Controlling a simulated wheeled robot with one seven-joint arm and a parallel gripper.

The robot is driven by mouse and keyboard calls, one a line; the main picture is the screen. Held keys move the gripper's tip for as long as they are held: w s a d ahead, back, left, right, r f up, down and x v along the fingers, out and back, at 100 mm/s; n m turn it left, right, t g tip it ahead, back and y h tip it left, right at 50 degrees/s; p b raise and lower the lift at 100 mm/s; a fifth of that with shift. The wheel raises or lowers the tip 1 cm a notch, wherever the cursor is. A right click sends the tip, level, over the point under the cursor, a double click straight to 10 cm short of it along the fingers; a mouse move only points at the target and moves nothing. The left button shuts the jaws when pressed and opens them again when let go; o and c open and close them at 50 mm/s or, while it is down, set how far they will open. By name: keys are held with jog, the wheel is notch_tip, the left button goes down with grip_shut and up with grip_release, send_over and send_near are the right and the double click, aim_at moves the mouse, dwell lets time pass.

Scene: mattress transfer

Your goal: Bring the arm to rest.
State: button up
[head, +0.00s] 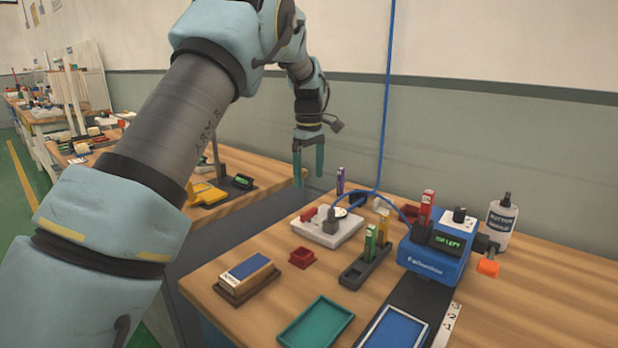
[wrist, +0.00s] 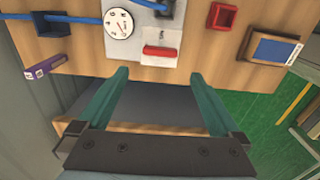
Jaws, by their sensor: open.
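My gripper (head: 308,165) hangs in the air with its fingers pointing down, past the far left edge of the near workbench (head: 240,320). Its two green fingers are apart and nothing is between them. In the wrist view my gripper (wrist: 158,85) is also open and empty, with the bench edge and the floor gap below it. My arm reaches up from the lower left of the head view and bends down to the gripper. The fingers touch nothing that I can see.
A white board with a dial (wrist: 119,23) and red handle (wrist: 160,51), a purple marker (head: 340,180), a small red tray (head: 302,258), a stamp pad box (head: 246,275), a green tray (head: 315,323) and a blue device (head: 433,258) occupy the bench. A blue cable (head: 384,120) hangs right of my gripper.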

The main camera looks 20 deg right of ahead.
jog(key=a+m, duration=0.1)
jog(key=a, duration=1.2)
jog(key=s+a+m, duration=0.1)
jog(key=s+a, duration=0.2)
jog(key=a, duration=0.3)
jog(key=s+a+f+m, duration=0.1)
jog(key=s+a, duration=0.2)
jog(key=a, duration=0.3)
jog(key=s+a+m+t, duration=0.1)
jog(key=s+a, duration=0.2)
jog(key=a, duration=0.3)
jog(key=shift+a+f, duration=0.25)
jog(key=shift+f, duration=0.1)
jog(key=s+a+m, duration=0.1)
jog(key=s+a, duration=0.1)
jog(key=s, duration=0.1)
jog(key=s+a+f+m, duration=0.1)
jog(key=s+a, duration=0.1)
jog(key=s, duration=0.1)
jog(key=s+a+f, duration=0.1)
jog(key=s+a, duration=0.2)
jog(key=s, duration=0.1)
jog(key=shift+f+m+t, duration=0.15)
jog(key=shift+m+t, duration=0.15)
jog(key=shift+m, duration=0.1)
